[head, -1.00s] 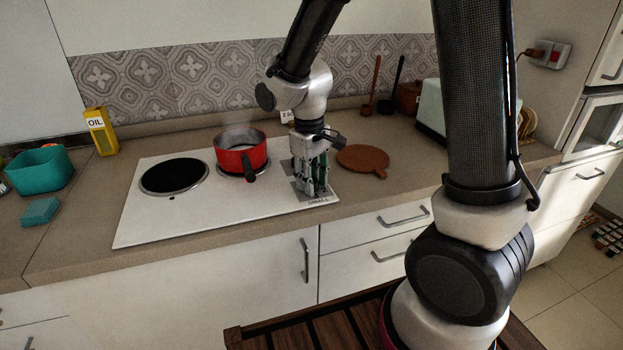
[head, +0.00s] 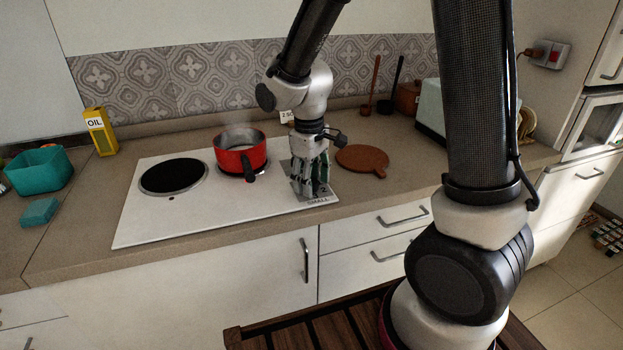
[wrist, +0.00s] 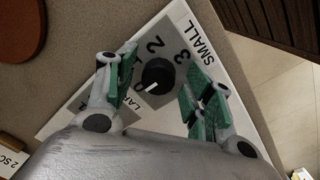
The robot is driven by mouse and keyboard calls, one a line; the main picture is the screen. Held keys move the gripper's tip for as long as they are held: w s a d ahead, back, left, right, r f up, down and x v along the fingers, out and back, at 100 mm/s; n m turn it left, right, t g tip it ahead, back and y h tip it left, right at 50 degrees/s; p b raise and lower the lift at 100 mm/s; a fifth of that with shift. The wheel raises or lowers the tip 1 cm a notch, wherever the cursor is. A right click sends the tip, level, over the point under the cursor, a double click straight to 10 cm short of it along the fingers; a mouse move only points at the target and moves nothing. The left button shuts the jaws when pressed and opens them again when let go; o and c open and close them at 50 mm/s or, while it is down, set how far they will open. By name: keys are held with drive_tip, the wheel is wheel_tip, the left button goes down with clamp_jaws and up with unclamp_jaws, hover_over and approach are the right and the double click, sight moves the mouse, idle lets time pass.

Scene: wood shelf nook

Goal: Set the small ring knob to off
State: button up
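The small ring knob (wrist: 158,74) is a round black dial with a white pointer line, on a white panel beside the word SMALL. The pointer aims to the lower left in the wrist view, close to a partly hidden mark that looks like 0. The figures 2 and 3 show around it. My gripper (wrist: 160,78) has its green-padded fingers spread on both sides of the knob, with gaps between pads and knob. In the head view, my gripper (head: 316,192) points down at the hob's right end and hides the knob.
A red pot (head: 241,155) stands on one ring of the hob (head: 200,218), left of my gripper. The other ring (head: 173,176) is bare. A round wooden board (head: 362,158) lies just right of my gripper. A part labelled LAR shows beside the small knob.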

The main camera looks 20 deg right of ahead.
wheel_tip(320, 180, up, 12)
drive_tip(key=shift+s+a, duration=0.2)
drive_tip(key=shift+a, duration=0.1)
idle(0.3)
idle(0.4)
drive_tip(key=s+d+r+m+t, duration=0.2)
drive_tip(key=s+d+r+m, duration=0.1)
drive_tip(key=s+d, duration=0.4)
drive_tip(key=s+d+r+m+t, duration=0.2)
drive_tip(key=s+d+r+m, duration=0.1)
drive_tip(key=s+d, duration=0.5)
drive_tip(key=s+m, duration=0.1)
drive_tip(key=s, duration=0.2)
drive_tip(key=shift+d, duration=0.2)
